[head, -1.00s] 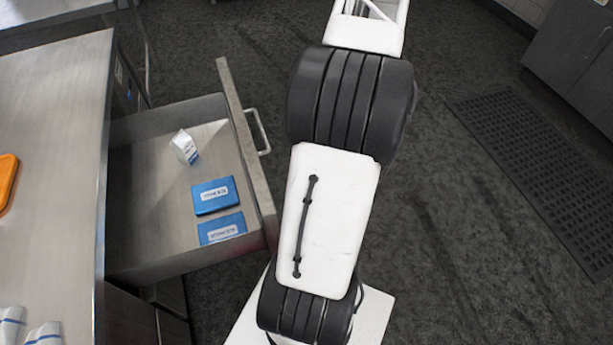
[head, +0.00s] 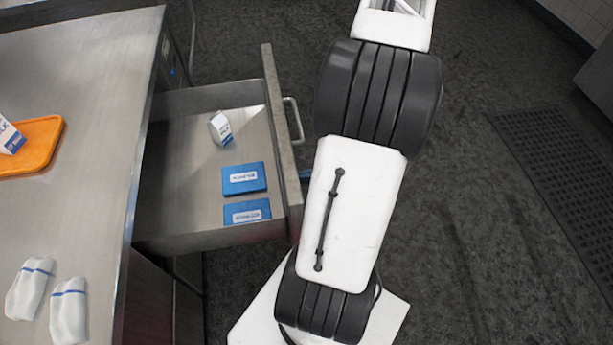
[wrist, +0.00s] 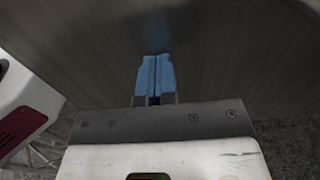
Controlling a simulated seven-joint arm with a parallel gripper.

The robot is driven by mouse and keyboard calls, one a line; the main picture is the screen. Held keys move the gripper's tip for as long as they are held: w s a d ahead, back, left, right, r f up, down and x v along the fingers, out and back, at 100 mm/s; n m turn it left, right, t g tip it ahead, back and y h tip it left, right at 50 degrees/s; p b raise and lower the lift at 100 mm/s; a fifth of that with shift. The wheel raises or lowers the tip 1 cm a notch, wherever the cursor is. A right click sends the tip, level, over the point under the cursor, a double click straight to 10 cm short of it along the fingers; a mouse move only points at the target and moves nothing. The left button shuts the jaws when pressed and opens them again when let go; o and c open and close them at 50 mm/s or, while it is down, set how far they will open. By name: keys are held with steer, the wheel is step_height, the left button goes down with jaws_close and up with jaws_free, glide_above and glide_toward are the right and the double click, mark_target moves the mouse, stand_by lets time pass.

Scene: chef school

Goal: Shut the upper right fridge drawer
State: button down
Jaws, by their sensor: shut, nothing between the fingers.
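The open metal drawer (head: 178,195) sticks out from the side of the counter in the head view. Its front panel (head: 279,135) carries a bar handle (head: 293,120) on the outer side. Inside lie a white-and-blue carton (head: 220,128) and two blue boxes (head: 244,179). My gripper (wrist: 155,60) shows in the wrist view with blue fingers together and empty. The fingers point at a broad grey-brown panel (wrist: 220,45); I cannot tell whether they touch it. In the head view my arm hides most of the gripper, outside the drawer front.
The steel counter (head: 75,150) fills the left. It bears an orange tray (head: 45,145) with a carton (head: 10,138) and two rolled white towels (head: 68,310). Dark floor is open to the right, with a black perforated mat (head: 550,160).

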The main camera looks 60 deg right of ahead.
steer(key=shift+w+a, duration=0.1)
steer(key=shift+w, duration=0.05)
stand_by(0.3)
steer(key=x, duration=4.4)
steer(key=shift+w+f, duration=0.15)
steer(key=v, duration=1.5)
steer(key=shift+a, duration=0.1)
stand_by(0.5)
